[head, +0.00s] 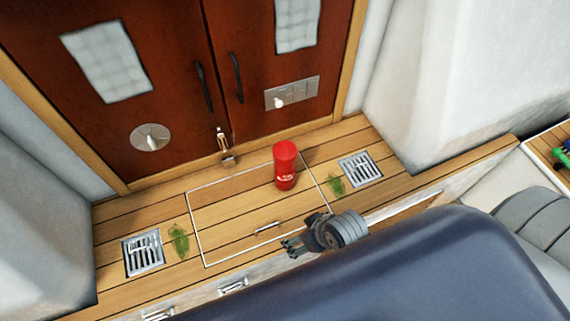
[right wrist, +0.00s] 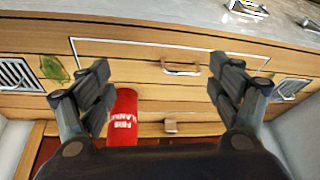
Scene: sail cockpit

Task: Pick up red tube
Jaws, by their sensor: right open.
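The red tube (head: 285,165) stands upright on the wooden deck, on a framed hatch panel in front of the brown doors. White lettering shows near its lower end. In the right wrist view the red tube (right wrist: 123,118) lies between the fingers, close to the left one, with part of it hidden behind the gripper body. My right gripper (head: 292,246) is near the front edge of the deck, apart from the tube and nearer the camera. In the right wrist view my right gripper (right wrist: 163,82) is wide open with nothing held. My left gripper is not in view.
The hatch panel (head: 225,222) has a small handle (head: 267,228). Metal grates lie left (head: 143,253) and right (head: 360,168), with green weed beside each. Brown doors (head: 150,60) with a latch stand behind the tube. White walls flank the deck, which is otherwise mostly clear.

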